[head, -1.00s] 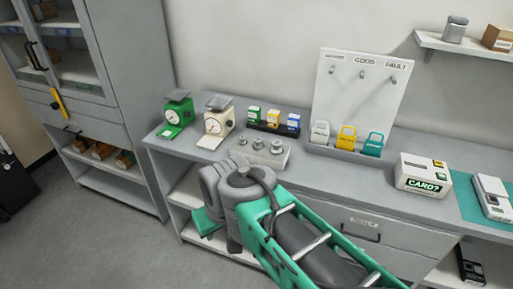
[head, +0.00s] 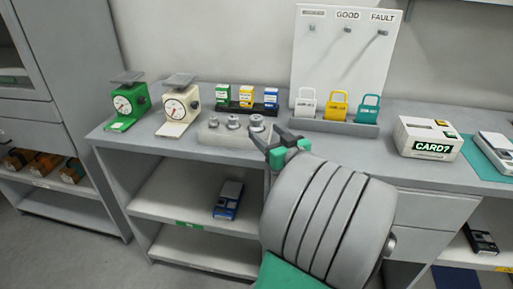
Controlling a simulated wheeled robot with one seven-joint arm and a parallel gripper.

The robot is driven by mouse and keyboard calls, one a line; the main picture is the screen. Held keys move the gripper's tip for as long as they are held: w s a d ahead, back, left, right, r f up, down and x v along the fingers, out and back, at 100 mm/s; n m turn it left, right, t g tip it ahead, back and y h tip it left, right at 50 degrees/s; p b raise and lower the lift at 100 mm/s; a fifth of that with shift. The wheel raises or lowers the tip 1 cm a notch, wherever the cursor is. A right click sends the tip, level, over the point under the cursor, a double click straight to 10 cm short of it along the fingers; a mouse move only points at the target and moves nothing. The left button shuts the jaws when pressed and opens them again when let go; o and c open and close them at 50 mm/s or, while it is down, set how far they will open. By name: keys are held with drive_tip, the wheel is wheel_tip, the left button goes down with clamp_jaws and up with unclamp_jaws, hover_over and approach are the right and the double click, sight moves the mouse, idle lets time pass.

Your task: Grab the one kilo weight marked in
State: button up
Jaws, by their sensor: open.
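Metal weights stand in a row on a pale block on the grey worktop: a left weight (head: 213,122), a middle weight (head: 233,121) and a right weight (head: 256,122). The block (head: 225,138) lies in front of the small coloured boxes. Any marks on the weights are too small to read, so I cannot tell which is the one kilo weight. My gripper (head: 268,136) is open, with its dark fingers close to the right weight and the right end of the block. Whether it touches the weight I cannot tell. My arm hides the worktop edge below it.
A green dial scale (head: 128,100) and a cream dial scale (head: 181,106) stand at the left. Small boxes sit in a black rack (head: 247,107). Tags in a grey tray (head: 335,126) and a CARD? box (head: 428,138) stand to the right.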

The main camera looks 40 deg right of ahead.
sight(259, 122)
drive_tip(key=shift+w+d+r+h+p, duration=0.1)
drive_tip(key=shift+d+r+h+p, duration=0.1)
drive_tip(key=shift+d, duration=0.25)
drive_tip(key=shift+w+d+r+h+p, duration=0.1)
drive_tip(key=shift+d+h, duration=0.1)
drive_tip(key=shift+d, duration=0.2)
drive_tip(key=x, duration=0.4)
drive_tip(key=p+x, duration=0.1)
drive_tip(key=x, duration=0.1)
drive_tip(key=shift+w+a+f, duration=0.1)
drive_tip(key=shift+w+f, duration=0.1)
drive_tip(key=shift+f, duration=0.15)
drive_tip(key=shift+c, duration=0.4)
clamp_jaws()
